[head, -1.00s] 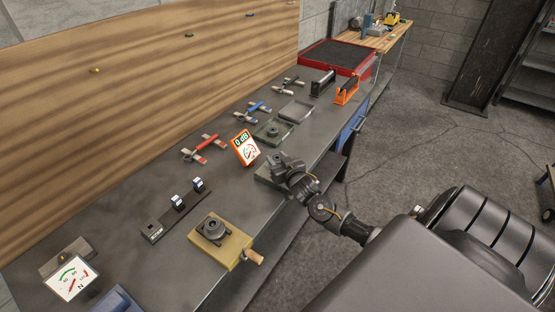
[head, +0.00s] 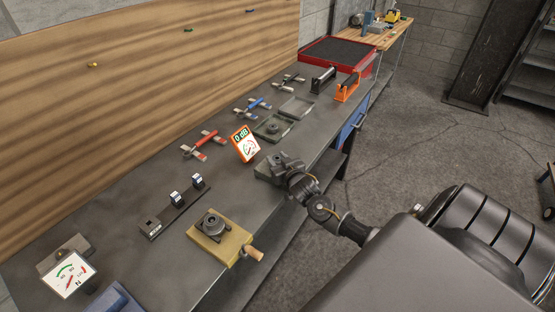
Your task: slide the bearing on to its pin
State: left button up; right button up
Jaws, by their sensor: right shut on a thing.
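My right gripper (head: 279,162) is low over a small grey-green block (head: 263,173) at the bench's front edge, beside the orange dial gauge. It is shut on a small dark thing, likely the bearing, mostly hidden by the fingers. Any pin under it is hidden too, and I cannot tell whether the held thing touches the block. A dark round part (head: 273,127) lies in a shallow green tray (head: 260,134) behind the gripper. Another dark ring-shaped part (head: 212,224) sits on a yellow-tan fixture (head: 232,246) with a wooden handle. My left gripper is out of view.
An orange dial gauge (head: 244,144) stands close left of the gripper. Red (head: 204,144) and blue (head: 252,107) clamp-like tools lie along the back. A dark strip with small blocks (head: 175,207) lies nearer. Bare bench (head: 222,179) shows between strip and gauge.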

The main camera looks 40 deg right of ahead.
jog(key=shift+f, duration=0.4)
jog(key=o, duration=1.1)
jog(key=shift+o, duration=0.2)
jog(key=b+v, duration=0.2)
jog(key=v, duration=0.8)
jog(key=shift+f+b, duration=0.1)
jog(key=shift+b, duration=0.25)
jog(key=shift+s+a, duration=0.1)
jog(key=shift+s, duration=0.3)
